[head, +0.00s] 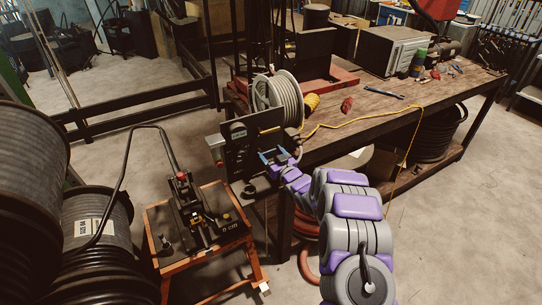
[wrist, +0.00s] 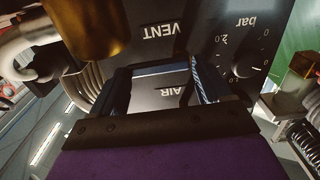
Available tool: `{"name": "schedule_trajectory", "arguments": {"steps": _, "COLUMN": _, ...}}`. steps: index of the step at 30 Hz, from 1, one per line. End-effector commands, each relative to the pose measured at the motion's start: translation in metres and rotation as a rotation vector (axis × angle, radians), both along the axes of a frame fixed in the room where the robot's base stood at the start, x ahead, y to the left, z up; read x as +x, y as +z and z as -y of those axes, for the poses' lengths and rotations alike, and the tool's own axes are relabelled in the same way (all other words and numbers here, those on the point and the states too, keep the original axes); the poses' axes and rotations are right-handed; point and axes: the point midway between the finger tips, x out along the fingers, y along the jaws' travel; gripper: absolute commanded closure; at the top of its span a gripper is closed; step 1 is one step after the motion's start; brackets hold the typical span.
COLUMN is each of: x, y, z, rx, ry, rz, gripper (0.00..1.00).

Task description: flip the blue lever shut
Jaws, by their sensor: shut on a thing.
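A dark control panel (head: 252,128) stands at the near left corner of the workbench. In the wrist view the panel (wrist: 165,45) carries the labels VENT and AIR and a dial marked in bar. My gripper (head: 273,156) is at the panel's front. The wrist view shows my gripper (wrist: 160,80) with its fingers on both sides of a pale blue-grey piece (wrist: 160,71), just above the AIR label. It is shut on this piece, which appears to be the blue lever. The lever's full shape and angle are hidden by the fingers.
A hose reel (head: 278,97) sits behind the panel on the wooden workbench (head: 352,125). A yellow hose (head: 350,125) runs across the bench and hangs over its edge. A black crimper (head: 192,205) stands on an orange stand at left. Open floor lies to the right.

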Motion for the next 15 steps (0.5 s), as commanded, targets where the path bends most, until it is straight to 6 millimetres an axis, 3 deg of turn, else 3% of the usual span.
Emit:
{"name": "schedule_trajectory", "arguments": {"steps": 6, "x": 0.0008, "y": 0.0006, "z": 0.0017, "rx": -0.001, "ry": -0.003, "rz": 0.002, "gripper": 0.53}}
{"name": "schedule_trajectory", "arguments": {"steps": 7, "x": 0.0008, "y": 0.0006, "z": 0.0017, "rx": -0.001, "ry": -0.003, "rz": 0.002, "gripper": 0.21}}
{"name": "schedule_trajectory", "arguments": {"steps": 13, "x": 0.0003, "y": 0.0006, "z": 0.0012, "rx": -0.001, "ry": -0.002, "rz": 0.002, "gripper": 0.02}}
{"name": "schedule_trajectory", "arguments": {"steps": 15, "x": 0.0001, "y": 0.0007, "z": 0.0009, "rx": -0.001, "ry": -0.002, "rz": 0.002, "gripper": 0.0}}
